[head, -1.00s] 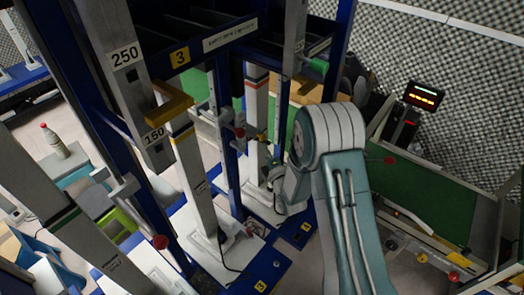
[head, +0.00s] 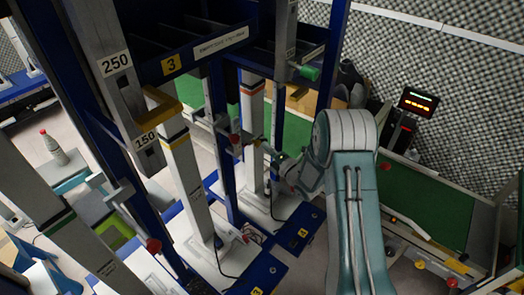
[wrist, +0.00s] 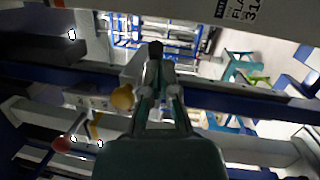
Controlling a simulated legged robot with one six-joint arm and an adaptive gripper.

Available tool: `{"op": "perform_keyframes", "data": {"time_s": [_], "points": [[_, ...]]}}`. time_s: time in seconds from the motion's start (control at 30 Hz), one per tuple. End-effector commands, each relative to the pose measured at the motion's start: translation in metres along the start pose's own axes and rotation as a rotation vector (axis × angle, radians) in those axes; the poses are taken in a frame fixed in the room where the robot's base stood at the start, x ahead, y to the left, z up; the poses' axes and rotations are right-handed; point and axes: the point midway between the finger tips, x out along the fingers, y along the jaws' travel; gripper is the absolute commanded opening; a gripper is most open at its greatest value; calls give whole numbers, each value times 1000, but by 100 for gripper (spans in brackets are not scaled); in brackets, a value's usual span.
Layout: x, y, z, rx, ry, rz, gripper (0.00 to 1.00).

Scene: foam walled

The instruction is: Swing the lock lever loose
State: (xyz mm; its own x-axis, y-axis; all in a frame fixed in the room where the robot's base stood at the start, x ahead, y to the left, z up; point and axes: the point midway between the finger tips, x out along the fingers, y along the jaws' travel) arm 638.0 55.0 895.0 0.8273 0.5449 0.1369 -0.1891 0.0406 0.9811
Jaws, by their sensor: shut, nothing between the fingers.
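Several levers with ball knobs show, and I cannot tell for sure which is the lock lever. A red-knobbed lever (head: 234,139) sits on the blue upright by my gripper. My gripper (head: 260,143) reaches left toward that upright, its tip small and partly lost among the fittings. In the wrist view my gripper (wrist: 155,52) is shut and empty, its dark tips in front of a grey fitting on a blue beam. A red knob (wrist: 61,145) is lower left. Contact cannot be told.
Grey columns, one marked 250 (head: 115,64), and blue frame posts crowd the left and middle. Another red-knobbed lever (head: 153,245) is at the lower left. A green conveyor (head: 425,205) with a lit display (head: 418,101) stands at the right.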

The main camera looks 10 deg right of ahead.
Motion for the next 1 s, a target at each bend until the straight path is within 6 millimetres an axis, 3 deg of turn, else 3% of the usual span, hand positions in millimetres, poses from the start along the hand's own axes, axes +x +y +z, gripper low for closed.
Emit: {"op": "perform_keyframes", "data": {"time_s": [1.0], "points": [[9, -2, 8, -1, -2, 1, 0]]}}
